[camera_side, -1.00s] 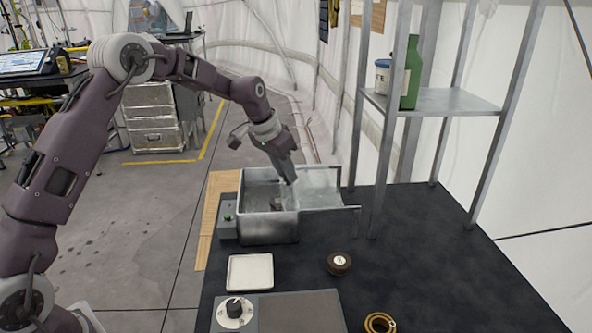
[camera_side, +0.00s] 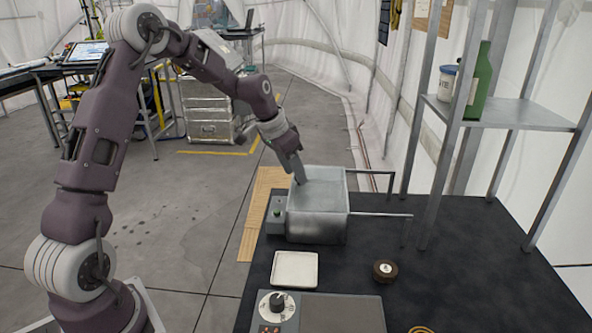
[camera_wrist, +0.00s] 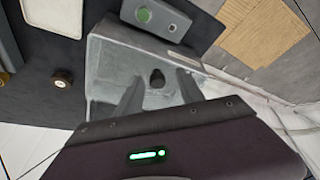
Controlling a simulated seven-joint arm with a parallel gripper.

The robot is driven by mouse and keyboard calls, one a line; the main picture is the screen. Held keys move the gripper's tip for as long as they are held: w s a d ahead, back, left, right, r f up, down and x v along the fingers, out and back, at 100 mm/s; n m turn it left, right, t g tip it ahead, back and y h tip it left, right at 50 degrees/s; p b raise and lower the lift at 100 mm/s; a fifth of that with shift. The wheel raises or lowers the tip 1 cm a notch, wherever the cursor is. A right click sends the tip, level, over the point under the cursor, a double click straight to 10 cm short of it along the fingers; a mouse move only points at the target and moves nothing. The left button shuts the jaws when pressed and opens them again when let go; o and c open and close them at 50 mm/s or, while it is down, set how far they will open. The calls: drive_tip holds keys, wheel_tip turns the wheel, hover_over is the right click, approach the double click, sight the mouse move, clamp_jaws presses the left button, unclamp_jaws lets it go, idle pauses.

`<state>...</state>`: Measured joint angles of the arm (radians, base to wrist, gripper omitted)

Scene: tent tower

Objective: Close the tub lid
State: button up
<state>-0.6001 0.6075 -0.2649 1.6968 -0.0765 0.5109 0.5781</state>
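The metal tub (camera_side: 318,226) stands on the dark table in the side view. Its grey lid (camera_side: 325,190) lies across the top between the tub walls, and the two rails at the right are bare. In the wrist view the pale lid surface (camera_wrist: 108,82) fills the tub's outline, with a dark round knob (camera_wrist: 157,78) on it. My gripper (camera_side: 300,180) is low at the tub's left part. In the wrist view its two fingers (camera_wrist: 160,88) are apart, one on each side of the knob. Whether they touch the lid cannot be told.
A control box with a green button (camera_side: 277,214) adjoins the tub's left side. A white tray (camera_side: 295,268), a dark round puck (camera_side: 385,271) and a panel with a knob (camera_side: 277,304) lie in front. A shelf (camera_side: 520,113) with a green bottle (camera_side: 478,82) stands right.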

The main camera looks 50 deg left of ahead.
drive_tip(key=shift+d, duration=0.1)
drive_tip(key=v, duration=0.7)
drive_tip(key=shift+s, duration=0.1)
drive_tip(key=s+d+r+y, duration=0.1)
drive_tip(key=s+d+r, duration=0.3)
drive_tip(key=s+d, duration=0.3)
drive_tip(key=s+d+r, duration=0.4)
drive_tip(key=s+d, duration=0.2)
drive_tip(key=s, duration=0.3)
drive_tip(key=s+d+f, duration=0.1)
drive_tip(key=s, duration=0.6)
drive_tip(key=s+d+f+n+t, duration=0.1)
drive_tip(key=s+d, duration=0.1)
drive_tip(key=s, duration=0.6)
drive_tip(key=shift+d+h, duration=0.3)
